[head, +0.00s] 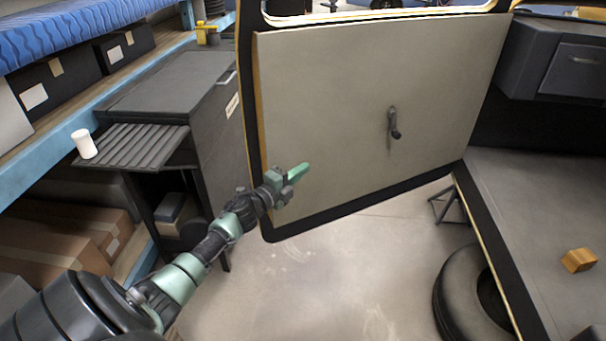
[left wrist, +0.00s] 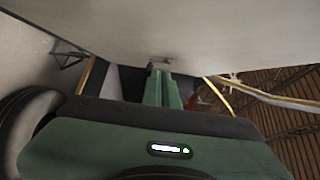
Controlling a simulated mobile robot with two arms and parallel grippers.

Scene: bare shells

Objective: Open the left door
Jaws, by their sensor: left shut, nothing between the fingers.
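The left door (head: 330,110) is a grey panel with a black edge, standing swung out from the dark vehicle body on the right in the head view. A dark handle (head: 394,124) sits right of the panel's middle. My left gripper (head: 303,170) is shut and empty, in front of the door's lower left part, well left of the handle. In the left wrist view its green fingers (left wrist: 158,88) are together, close beneath the pale door panel (left wrist: 190,30). Whether they touch the panel I cannot tell. My right gripper is not in view.
A dark cabinet (head: 185,85) with a ribbed shelf and a white cup (head: 84,143) stands left of the door. A wooden block (head: 579,260) sits on the vehicle floor. The concrete floor (head: 310,285) below the door is clear.

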